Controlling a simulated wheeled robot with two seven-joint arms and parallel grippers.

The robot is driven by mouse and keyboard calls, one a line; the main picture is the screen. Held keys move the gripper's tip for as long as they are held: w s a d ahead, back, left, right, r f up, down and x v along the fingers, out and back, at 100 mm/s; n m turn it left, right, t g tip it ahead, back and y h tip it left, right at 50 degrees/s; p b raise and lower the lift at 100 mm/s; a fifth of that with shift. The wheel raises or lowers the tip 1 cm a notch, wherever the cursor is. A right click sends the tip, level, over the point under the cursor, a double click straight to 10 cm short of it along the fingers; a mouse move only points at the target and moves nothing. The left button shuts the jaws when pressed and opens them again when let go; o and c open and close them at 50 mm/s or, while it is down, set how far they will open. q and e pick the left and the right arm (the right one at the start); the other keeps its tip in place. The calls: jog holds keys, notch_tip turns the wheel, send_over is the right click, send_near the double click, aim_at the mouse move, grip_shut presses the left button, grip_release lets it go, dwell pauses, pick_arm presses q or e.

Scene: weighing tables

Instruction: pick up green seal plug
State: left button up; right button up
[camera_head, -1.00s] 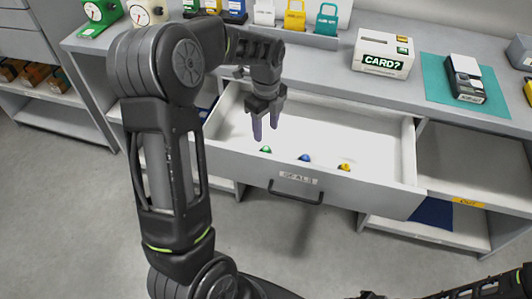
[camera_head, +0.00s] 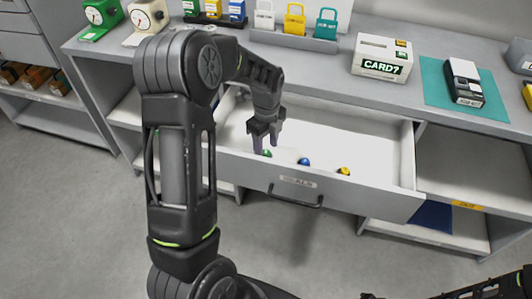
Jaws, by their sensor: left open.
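The green seal plug (camera_head: 267,154) lies in the open white drawer (camera_head: 345,135), near its front wall at the left. My left gripper (camera_head: 264,148) points down into the drawer, its fingertips right at the green plug and partly hiding it. The fingers are open; I cannot tell whether they stand around the plug or just above it. A blue plug (camera_head: 304,161) and a yellow plug (camera_head: 344,171) lie farther right along the same front wall. My right gripper is not clearly in view; only part of that arm shows at the lower right.
The drawer front (camera_head: 330,190) has a label and a dark handle (camera_head: 295,198). On the counter above stand a white card box (camera_head: 382,57), a teal mat (camera_head: 432,82) with a device, coloured padlocks (camera_head: 294,18) and two dial scales (camera_head: 148,14). The drawer's right part is clear.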

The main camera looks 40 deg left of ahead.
pick_arm(q)
jog(key=shift+f, duration=0.85)
grip_shut()
dwell(0.3)
